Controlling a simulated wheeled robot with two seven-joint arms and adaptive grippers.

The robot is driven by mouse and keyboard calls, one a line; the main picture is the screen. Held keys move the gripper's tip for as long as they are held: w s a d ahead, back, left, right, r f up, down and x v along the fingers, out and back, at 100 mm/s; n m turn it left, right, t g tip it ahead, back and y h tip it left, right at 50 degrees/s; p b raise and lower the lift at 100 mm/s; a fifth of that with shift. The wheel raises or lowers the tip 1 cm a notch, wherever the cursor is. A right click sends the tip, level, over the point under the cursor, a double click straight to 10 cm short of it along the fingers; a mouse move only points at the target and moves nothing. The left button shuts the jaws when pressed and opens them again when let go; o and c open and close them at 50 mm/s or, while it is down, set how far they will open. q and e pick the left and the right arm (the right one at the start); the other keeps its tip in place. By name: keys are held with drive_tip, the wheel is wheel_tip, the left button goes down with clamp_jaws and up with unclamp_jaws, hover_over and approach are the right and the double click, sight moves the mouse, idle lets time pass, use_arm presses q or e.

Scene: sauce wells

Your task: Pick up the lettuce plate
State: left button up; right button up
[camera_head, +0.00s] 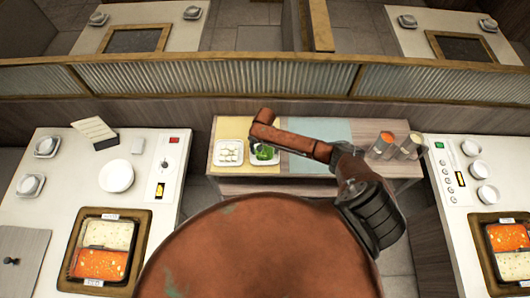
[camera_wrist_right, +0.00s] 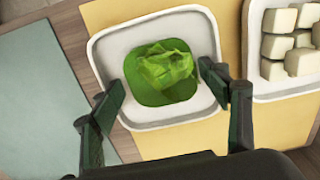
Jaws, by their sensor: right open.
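The lettuce plate (camera_wrist_right: 203,32) is a white square dish with green lettuce (camera_wrist_right: 165,68) in its middle, seen in the right wrist view. It lies on a yellow mat. In the head view the lettuce plate (camera_head: 272,161) is on the side table, partly hidden by my right arm. My right gripper (camera_wrist_right: 160,78) is open, with one finger over the left part of the plate and the other over its right rim. No grip on the plate shows, and the height above it is hard to tell. My left gripper is not in view.
A plate of white cubes (camera_head: 229,153) stands close beside the lettuce plate. A bare pale-green mat (camera_head: 322,130) and metal canisters (camera_head: 409,146) are to the right. Tables with hotpots (camera_head: 103,262) flank the side table. A low partition (camera_head: 215,78) runs behind.

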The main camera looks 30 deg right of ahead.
drive_tip(key=shift+f, duration=0.1)
drive_tip(key=shift+c, duration=0.2)
drive_tip(key=c, duration=1.2)
